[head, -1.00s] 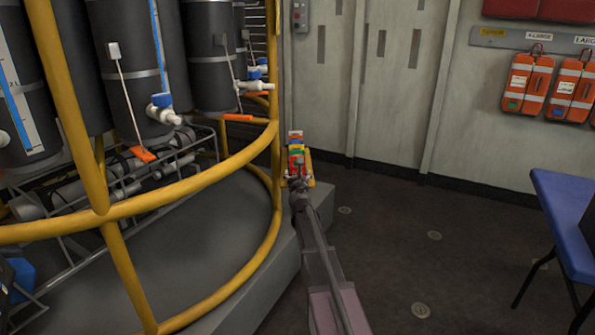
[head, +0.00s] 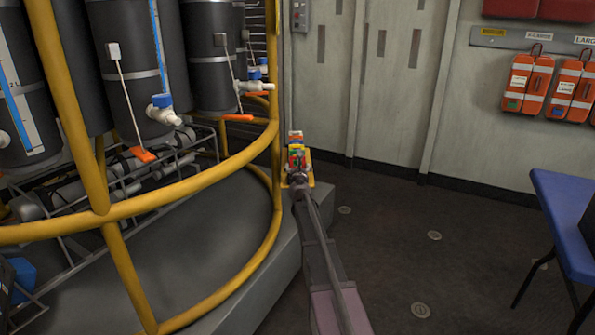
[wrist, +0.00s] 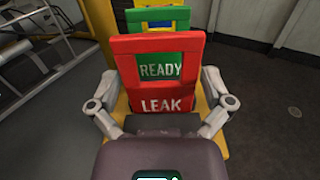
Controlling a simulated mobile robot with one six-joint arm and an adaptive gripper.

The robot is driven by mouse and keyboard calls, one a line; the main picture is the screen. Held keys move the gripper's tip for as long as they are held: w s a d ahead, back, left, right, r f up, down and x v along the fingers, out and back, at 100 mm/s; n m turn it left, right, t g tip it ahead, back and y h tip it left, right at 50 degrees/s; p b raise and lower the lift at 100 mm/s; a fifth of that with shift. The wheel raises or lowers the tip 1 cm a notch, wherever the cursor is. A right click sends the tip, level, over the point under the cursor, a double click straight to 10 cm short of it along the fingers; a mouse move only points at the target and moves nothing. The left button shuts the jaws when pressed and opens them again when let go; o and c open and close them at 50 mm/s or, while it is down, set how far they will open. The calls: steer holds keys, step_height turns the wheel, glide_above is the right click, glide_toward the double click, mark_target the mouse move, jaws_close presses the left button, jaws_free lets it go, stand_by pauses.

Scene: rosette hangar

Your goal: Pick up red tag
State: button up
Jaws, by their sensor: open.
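The red tag (wrist: 159,105) stands upright in the middle of the wrist view, with "LEAK" in white on its lower part and a window in its upper part. A green tag (wrist: 160,68) with "READY" shows through that window, just behind. My gripper (wrist: 160,103) is open, with one finger on each side of the red tag; I cannot tell whether they touch it. In the head view the red tag (head: 297,158) is small and partly hidden by my gripper (head: 298,172).
More tags, including blue (wrist: 164,27) and yellow (wrist: 200,12), stand close behind. The tags sit on a yellow holder (wrist: 212,115) beside a yellow rail (head: 276,100). A blue chair (head: 570,220) stands at the right. The floor between is clear.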

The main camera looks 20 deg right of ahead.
stand_by(0.3)
steer(key=c, duration=0.6)
steer(key=shift+r, duration=0.25)
steer(key=shift+c, duration=0.2)
step_height(320, 180, up, 4)
steer(key=p, duration=0.4)
steer(key=shift+f, duration=0.15)
steer(key=s+a+p, duration=0.1)
steer(key=s+a, duration=0.1)
steer(key=s, duration=1.4)
steer(key=shift+r, duration=0.4)
